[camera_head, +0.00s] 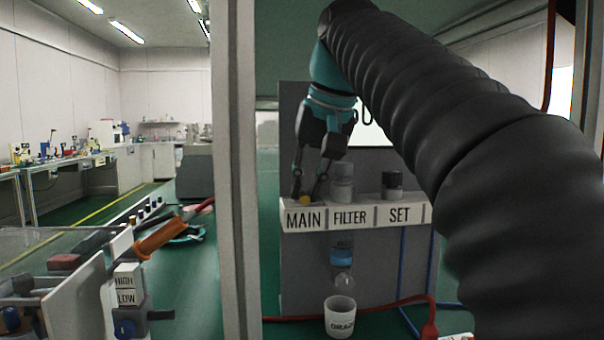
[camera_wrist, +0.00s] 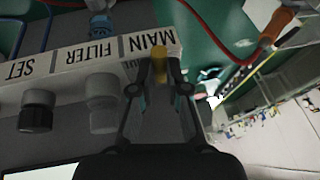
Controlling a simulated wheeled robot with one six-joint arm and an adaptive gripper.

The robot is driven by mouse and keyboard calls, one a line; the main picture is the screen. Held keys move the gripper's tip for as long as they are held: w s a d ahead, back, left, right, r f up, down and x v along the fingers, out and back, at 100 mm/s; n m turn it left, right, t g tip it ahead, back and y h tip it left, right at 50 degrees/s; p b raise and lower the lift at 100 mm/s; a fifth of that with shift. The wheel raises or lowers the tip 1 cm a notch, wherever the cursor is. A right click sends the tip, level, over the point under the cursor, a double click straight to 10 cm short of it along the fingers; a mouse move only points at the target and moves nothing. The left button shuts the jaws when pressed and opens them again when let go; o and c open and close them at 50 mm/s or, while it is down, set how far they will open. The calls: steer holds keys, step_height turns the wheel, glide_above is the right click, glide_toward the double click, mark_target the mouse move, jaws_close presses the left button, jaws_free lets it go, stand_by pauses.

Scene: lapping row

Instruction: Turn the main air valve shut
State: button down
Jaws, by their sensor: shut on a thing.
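The main air valve (camera_head: 305,200) shows as a small yellow handle above the MAIN label on a white-fronted ledge (camera_head: 352,217). My gripper (camera_head: 308,194) reaches down from above, its two dark fingers on either side of the yellow handle, shut on it. In the wrist view the yellow handle (camera_wrist: 160,66) sits between my fingertips (camera_wrist: 160,80), close to the MAIN label. The fingers hide part of the handle, and I cannot tell the valve's exact turn angle.
The grey FILTER knob (camera_head: 342,183) stands close to the right of my gripper, with the dark-based SET knob (camera_head: 392,186) beyond. A white cup (camera_head: 340,316) is below. A pale post (camera_head: 235,170) stands left. An orange-handled tool (camera_head: 160,237) lies further left.

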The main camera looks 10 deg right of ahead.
stand_by(0.3)
steer(key=c, duration=1.2)
jaws_free()
steer(key=shift+r, duration=0.15)
steer(key=s+d, duration=0.2)
steer(key=s, duration=0.2)
steer(key=s+d+r, duration=0.1)
steer(key=s+d, duration=0.1)
steer(key=s, duration=0.2)
steer(key=s+d+r, duration=0.1)
steer(key=s+d, duration=0.1)
steer(key=s, duration=0.2)
steer(key=shift+r, duration=0.25)
